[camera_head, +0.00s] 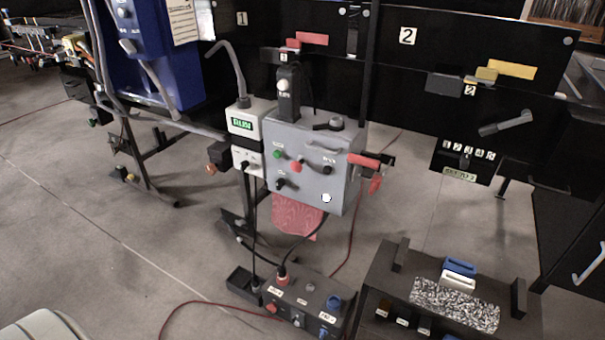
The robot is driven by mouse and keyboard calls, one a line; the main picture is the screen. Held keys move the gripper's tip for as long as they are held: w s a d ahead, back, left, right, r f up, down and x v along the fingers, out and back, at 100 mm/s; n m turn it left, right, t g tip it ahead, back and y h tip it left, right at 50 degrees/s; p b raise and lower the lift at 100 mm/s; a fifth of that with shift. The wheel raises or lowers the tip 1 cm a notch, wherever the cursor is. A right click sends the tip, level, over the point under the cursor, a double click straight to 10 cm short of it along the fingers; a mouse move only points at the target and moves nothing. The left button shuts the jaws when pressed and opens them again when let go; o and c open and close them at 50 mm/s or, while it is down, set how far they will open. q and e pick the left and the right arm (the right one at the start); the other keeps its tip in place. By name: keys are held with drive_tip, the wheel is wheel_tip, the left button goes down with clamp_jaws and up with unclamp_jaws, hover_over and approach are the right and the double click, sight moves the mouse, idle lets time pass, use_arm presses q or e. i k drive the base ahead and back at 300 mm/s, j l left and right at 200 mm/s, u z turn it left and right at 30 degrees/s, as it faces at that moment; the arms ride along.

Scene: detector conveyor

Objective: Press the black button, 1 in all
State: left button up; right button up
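A grey control box (335,190) stands in the middle of the view. Its front carries a green button (277,154), a red button (296,167), a black round button or knob (327,170) to the right of the red one, and a black switch (281,184) lower left. A white round spot (326,198) is at the lower right. The small labels are too blurred to read, so I cannot tell for sure which black part is the button. Neither of my grippers is in view.
A white meter with a green display (242,124) adjoins the box's left side. A red-handled part (364,160) sticks out at its right. Below stand a dark socket box (310,290) with cables and a dark case (390,265). Black panels (450,45) stand behind.

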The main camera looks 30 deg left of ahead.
sight(327, 169)
drive_tip(key=i+j, duration=0.15)
drive_tip(key=j, duration=0.25)
drive_tip(key=i+j, duration=0.1)
drive_tip(key=j, duration=0.25)
drive_tip(key=i+j, duration=0.15)
drive_tip(key=j, duration=0.25)
drive_tip(key=i+j, duration=0.1)
drive_tip(key=j, duration=0.3)
drive_tip(key=i+j, duration=0.15)
drive_tip(key=j, duration=0.25)
drive_tip(key=i+j, duration=0.1)
drive_tip(key=j, duration=0.25)
